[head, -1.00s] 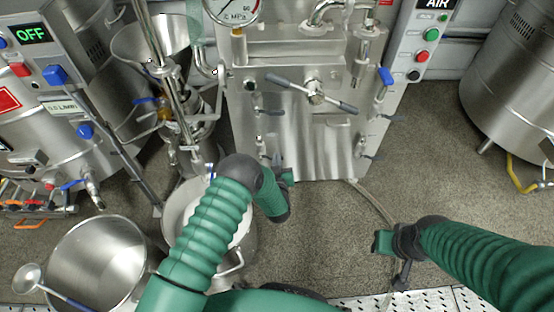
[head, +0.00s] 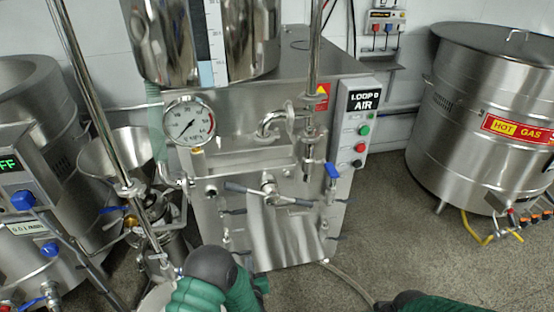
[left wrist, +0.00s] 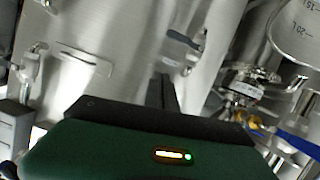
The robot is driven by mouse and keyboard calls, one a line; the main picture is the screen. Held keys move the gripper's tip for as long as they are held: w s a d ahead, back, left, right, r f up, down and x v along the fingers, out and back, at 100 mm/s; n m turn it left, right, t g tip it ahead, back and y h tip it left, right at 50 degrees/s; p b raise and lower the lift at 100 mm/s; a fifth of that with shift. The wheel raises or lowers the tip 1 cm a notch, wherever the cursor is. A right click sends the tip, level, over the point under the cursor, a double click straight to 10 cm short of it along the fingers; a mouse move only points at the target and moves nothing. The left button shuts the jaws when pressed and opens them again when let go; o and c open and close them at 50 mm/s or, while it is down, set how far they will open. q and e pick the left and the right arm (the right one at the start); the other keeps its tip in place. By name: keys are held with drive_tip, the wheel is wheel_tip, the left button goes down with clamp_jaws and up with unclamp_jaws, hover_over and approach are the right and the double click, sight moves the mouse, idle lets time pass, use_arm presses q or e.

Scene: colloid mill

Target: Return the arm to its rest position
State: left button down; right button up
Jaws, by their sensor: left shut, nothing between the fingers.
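My left arm, with green ribbed sleeve and dark joint, rises from the bottom edge of the head view. Its gripper (head: 260,284) is small and partly hidden there, in front of the mill's lower panel. In the left wrist view the left gripper's dark fingers (left wrist: 165,92) are together and empty, in front of a steel surface. My right arm (head: 430,303) barely shows at the bottom edge of the head view, and its gripper is cut off.
The steel colloid mill (head: 285,237) stands ahead with a pressure gauge (head: 188,121), a crossbar handle (head: 268,187) and an AIR control box (head: 361,125). A HOT GAS vessel (head: 455,110) is at right, another steel tank (head: 30,100) at left. Grey floor (head: 390,230) lies open between mill and right vessel.

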use_arm(q)
wheel_tip(320, 180, up, 7)
drive_tip(key=m+g+h, duration=0.2)
drive_tip(key=g, duration=0.1)
drive_tip(key=s+a+r+m+g+p, duration=0.1)
drive_tip(key=s+a+r+g, duration=0.2)
drive_tip(key=s, duration=0.6)
drive_tip(key=s+a+r+g, duration=0.25)
drive_tip(key=s+r, duration=0.25)
drive_tip(key=s, duration=0.3)
drive_tip(key=s+a+r+m+g+p, duration=0.1)
drive_tip(key=s+a+r+g, duration=0.2)
drive_tip(key=s, duration=0.6)
drive_tip(key=w+p+v, duration=0.2)
drive_tip(key=p+v, duration=1.1)
drive_tip(key=w+r+p+v, duration=0.1)
drive_tip(key=w+p+v, duration=0.2)
drive_tip(key=p+v, duration=1)
drive_tip(key=shift+w+a+h, duration=0.25)
drive_tip(key=shift+w+h, duration=0.15)
drive_tip(key=shift+r, duration=0.15)
